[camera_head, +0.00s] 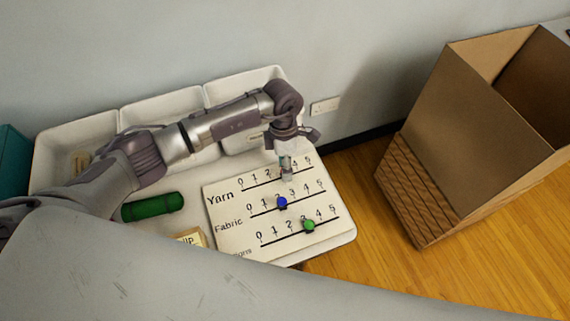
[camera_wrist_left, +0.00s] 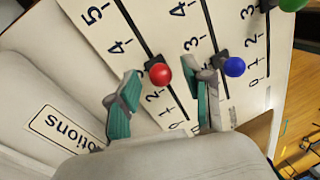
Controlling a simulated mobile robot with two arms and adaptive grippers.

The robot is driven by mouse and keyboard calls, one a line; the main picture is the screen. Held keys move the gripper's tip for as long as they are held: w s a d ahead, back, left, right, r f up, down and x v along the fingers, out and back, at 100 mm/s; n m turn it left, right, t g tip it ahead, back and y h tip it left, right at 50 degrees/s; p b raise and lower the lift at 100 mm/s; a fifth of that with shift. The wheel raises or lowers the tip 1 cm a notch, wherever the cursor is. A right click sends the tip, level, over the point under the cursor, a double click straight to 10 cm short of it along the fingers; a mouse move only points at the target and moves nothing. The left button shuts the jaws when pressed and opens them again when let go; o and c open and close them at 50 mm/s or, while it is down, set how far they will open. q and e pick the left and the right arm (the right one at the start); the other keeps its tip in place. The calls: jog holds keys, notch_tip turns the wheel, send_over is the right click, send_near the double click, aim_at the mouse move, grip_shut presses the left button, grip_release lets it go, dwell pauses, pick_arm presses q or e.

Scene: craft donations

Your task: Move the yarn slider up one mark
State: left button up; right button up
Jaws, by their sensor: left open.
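The white slider board (camera_head: 228,246) lies on the pale table, with three numbered tracks. In the left wrist view the red knob (camera_wrist_left: 159,73) sits on its track between the 4 and the 2, covering the 3. In the head view my gripper hides this knob on the top track, labelled Yarn (camera_head: 219,196). My left gripper (camera_head: 287,172) points down over that track. It is open, with its teal-padded fingers on either side of the red knob and no visible grip on it. My right gripper is not in view.
The Fabric track has a blue knob (camera_head: 282,202) near 2. A green knob (camera_head: 308,225) sits near 3 on the lowest track. A green cylinder (camera_head: 153,207) lies left of the board. White bins (camera_head: 75,142) stand behind; a cardboard box (camera_head: 470,110) stands to the right.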

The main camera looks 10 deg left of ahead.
pick_arm(q)
jog(key=shift+r, duration=0.1)
notch_tip(320, 180, up, 12)
jog(key=w, duration=0.2)
jog(key=shift+a+f, duration=0.2)
jog(key=shift+a, duration=0.25)
jog(key=shift+f, duration=0.1)
